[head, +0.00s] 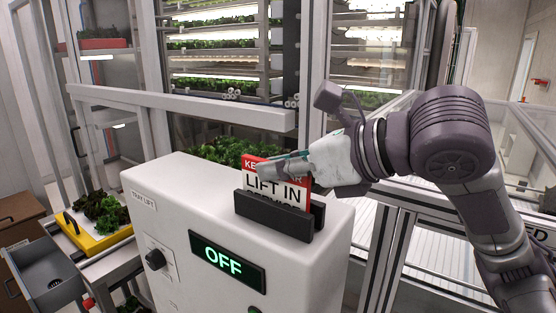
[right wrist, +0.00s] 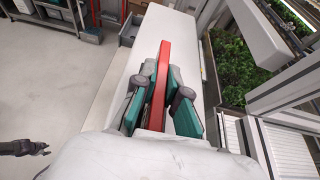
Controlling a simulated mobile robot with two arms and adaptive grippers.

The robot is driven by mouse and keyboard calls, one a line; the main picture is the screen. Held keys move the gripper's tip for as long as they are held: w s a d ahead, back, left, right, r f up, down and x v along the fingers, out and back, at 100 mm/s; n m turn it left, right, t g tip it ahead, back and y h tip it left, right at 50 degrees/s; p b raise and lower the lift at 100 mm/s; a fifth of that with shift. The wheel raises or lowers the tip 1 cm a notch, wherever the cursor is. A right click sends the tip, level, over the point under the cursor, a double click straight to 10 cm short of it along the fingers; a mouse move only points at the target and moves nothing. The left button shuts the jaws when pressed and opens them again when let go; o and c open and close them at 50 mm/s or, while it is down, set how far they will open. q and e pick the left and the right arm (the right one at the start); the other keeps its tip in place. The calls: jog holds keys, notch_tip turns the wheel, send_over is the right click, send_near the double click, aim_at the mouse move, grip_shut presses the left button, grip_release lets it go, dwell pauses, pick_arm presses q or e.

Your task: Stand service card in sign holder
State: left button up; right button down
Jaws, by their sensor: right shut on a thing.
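The service card (head: 262,168), red on top and white below with "LIFT IN" showing, stands nearly upright at the dark sign holder (head: 274,214). The holder's front wall hides the card's lower part. Whether the card touches the slot bottom is not visible. My right gripper (head: 281,166) is shut on the card's upper right part. In the right wrist view the card (right wrist: 160,85) shows edge-on as a red strip between the teal finger pads. A small dark jaw-like part at the lower left there looks like my left gripper (right wrist: 38,148); its jaw state is unclear.
The holder sits on the white tray lift cabinet (head: 165,215), whose display (head: 226,260) reads OFF. A yellow tray (head: 112,238) of lettuce stands at the left. Growing racks (head: 218,45) and a grey rail (head: 180,106) lie behind. A glass-panelled frame (head: 400,215) stands at the right.

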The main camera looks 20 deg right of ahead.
jog(key=shift+f, duration=0.5)
jog(key=c, duration=1.1)
grip_release()
jog(key=shift+c, duration=0.2)
notch_tip(320, 180, up, 5)
jog(key=p, duration=0.5)
jog(key=shift+r, duration=0.1)
